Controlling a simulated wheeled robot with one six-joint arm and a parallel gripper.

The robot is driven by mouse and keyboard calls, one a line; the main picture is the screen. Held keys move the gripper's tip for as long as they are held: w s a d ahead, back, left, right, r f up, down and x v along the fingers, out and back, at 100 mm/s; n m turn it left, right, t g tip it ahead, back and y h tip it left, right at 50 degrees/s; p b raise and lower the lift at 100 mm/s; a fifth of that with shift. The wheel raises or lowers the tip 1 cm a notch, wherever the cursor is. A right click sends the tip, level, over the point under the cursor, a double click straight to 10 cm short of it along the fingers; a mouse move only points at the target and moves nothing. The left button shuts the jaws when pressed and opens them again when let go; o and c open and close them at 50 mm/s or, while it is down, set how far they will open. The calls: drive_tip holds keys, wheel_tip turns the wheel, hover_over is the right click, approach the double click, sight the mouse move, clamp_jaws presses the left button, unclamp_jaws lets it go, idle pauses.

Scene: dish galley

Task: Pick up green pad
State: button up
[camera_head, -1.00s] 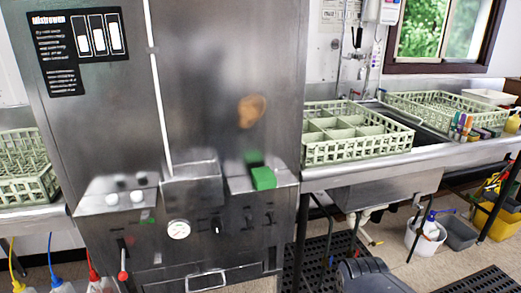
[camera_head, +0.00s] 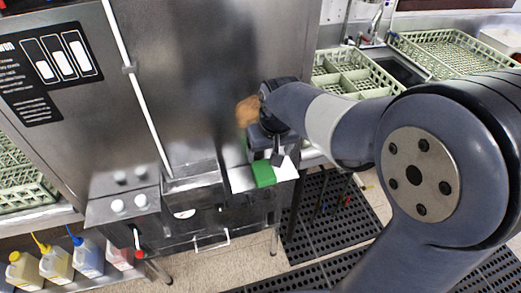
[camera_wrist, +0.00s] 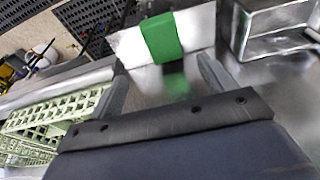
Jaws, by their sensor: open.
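The green pad (camera_head: 263,173) lies on a sloped metal ledge at the lower front of the steel dishwashing machine. In the wrist view the green pad (camera_wrist: 161,38) stands just beyond my fingertips, between their lines. My gripper (camera_head: 266,155) is at the ledge, close above the pad. In the wrist view my gripper (camera_wrist: 160,75) is open, with one finger on each side and nothing between them. The head view does not show clearly whether a finger touches the pad.
The steel machine (camera_head: 200,90) rises right behind the ledge. A metal box-like part (camera_wrist: 275,30) stands right of the pad in the wrist view. Green dish racks (camera_head: 350,75) sit on the counter at right. Several bottles (camera_head: 55,262) stand at lower left.

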hover_over(264, 170)
drive_tip(key=f, duration=0.4)
drive_tip(key=shift+s+d+f, duration=0.25)
drive_tip(key=shift+s+f, duration=0.15)
drive_tip(key=x, duration=0.1)
drive_tip(key=p+x, duration=0.1)
drive_tip(key=x, duration=0.2)
drive_tip(key=shift+s+f+p, duration=0.1)
drive_tip(key=shift+s+p, duration=0.25)
drive_tip(key=shift+s, duration=0.05)
drive_tip(key=shift+w+a+f, duration=0.1)
drive_tip(key=shift+w+f, duration=0.05)
drive_tip(key=shift+f, duration=0.5)
drive_tip(key=c, duration=1.1)
